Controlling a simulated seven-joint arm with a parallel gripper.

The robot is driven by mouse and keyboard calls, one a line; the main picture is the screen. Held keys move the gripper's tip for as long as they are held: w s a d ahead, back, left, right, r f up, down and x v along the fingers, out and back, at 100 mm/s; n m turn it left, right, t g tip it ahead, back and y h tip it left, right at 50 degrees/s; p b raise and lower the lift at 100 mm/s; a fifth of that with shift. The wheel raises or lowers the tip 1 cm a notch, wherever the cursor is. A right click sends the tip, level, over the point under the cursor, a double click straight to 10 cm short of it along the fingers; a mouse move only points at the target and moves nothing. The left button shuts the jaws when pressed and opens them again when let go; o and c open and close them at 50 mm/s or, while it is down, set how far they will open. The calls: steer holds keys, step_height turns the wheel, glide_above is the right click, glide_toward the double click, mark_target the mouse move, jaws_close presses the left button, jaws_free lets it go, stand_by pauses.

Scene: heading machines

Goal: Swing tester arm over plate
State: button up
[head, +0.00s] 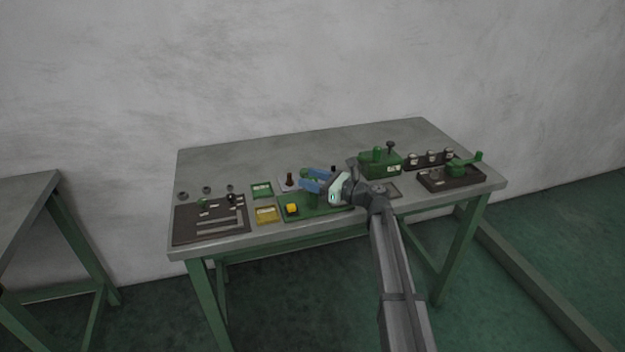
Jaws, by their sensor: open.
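My gripper (304,179) has blue fingers and is open, pointing left over the middle of the table. Below it lies a green base (322,209) with a yellow block or button (292,208) on its left end. A green part (307,173) shows at the fingers; I cannot tell whether it is the tester arm or whether the fingers touch it. My gripper and wrist hide part of the base and what stands on it. At the right, a dark plate (437,184) carries another green device with a lever (465,165). Which plate belongs to the tester is unclear.
A green box-like machine (380,163) stands behind right of my wrist. A dark board (211,222) with small parts lies at the left. Green (262,190) and yellow (266,214) trays lie left of the base. The grey table's (300,146) back strip is clear.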

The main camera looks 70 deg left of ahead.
jaws_close()
stand_by(0.4)
steer(key=shift+r+t, duration=0.1)
steer(key=shift+t, duration=0.2)
steer(key=shift+d+m+t+y, duration=0.15)
steer(key=shift+m+t+y, duration=0.95)
steer(key=m+t+y, duration=0.1)
steer(key=m+t, duration=0.1)
steer(key=t, duration=0.1)
steer(key=shift+s+y, duration=0.1)
steer(key=shift+y, duration=0.2)
steer(key=shift+a+m+t+y, duration=0.1)
steer(key=shift+m+t+y, duration=0.25)
steer(key=shift+m+t, duration=1.05)
steer(key=shift+a+m+t+y, duration=0.1)
steer(key=shift+m+t+y, duration=0.25)
steer(key=shift+m+t, duration=1)
steer(key=shift+a+r+n+t, duration=0.1)
steer(key=shift+n+t, duration=0.15)
steer(key=shift+t, duration=0.5)
